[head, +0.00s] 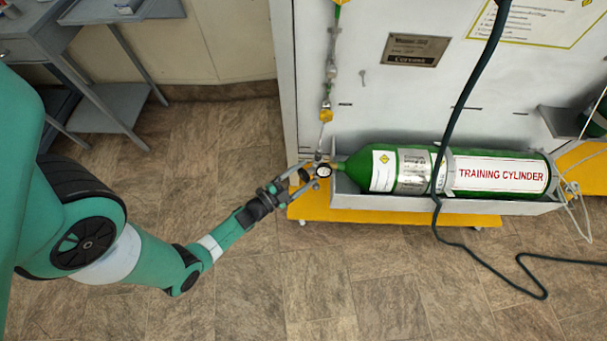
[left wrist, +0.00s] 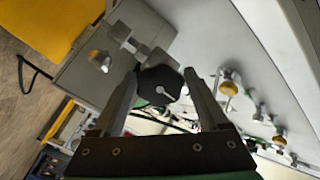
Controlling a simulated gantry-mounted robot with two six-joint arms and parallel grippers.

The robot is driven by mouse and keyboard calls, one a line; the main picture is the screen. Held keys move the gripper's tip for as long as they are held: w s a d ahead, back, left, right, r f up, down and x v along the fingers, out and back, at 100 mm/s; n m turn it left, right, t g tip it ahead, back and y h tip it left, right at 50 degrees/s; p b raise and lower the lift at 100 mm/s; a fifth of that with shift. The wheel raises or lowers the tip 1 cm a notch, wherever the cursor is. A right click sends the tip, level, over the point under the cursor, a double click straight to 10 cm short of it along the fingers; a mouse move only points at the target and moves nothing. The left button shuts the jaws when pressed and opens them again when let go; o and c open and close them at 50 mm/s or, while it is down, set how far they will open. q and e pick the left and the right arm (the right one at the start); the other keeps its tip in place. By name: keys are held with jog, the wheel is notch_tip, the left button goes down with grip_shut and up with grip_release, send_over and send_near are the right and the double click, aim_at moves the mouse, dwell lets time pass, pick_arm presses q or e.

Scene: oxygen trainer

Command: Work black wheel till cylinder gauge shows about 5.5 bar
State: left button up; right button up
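The black wheel (left wrist: 160,86) shows in the left wrist view, with a pale mark on its face. My left gripper (left wrist: 160,80) has its fingers apart, one on each side of the wheel, with a narrow gap visible at the right; contact is hard to tell. In the head view my left gripper (head: 307,176) reaches the valve fittings at the cylinder's left end, largely hiding the wheel. The small round cylinder gauge (head: 324,170) is beside the fingertips; its reading is too small to make out. The green training cylinder (head: 412,171) lies on its side. My right gripper is not in view.
The cylinder lies in a grey cradle (head: 390,203) over a yellow base (head: 312,206). A dark hose (head: 462,105) hangs across the cylinder onto the floor. A white panel (head: 400,85) stands behind, with fittings (head: 327,90) above the valve. A grey cart (head: 85,60) is upper left.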

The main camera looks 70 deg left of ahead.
pick_arm(q)
jog(key=c, duration=1)
jog(key=n, duration=0.2)
jog(key=shift+n+p, duration=0.7)
jog(key=shift+n, duration=1.4)
jog(key=o, duration=1.3)
jog(key=shift+o, duration=0.2)
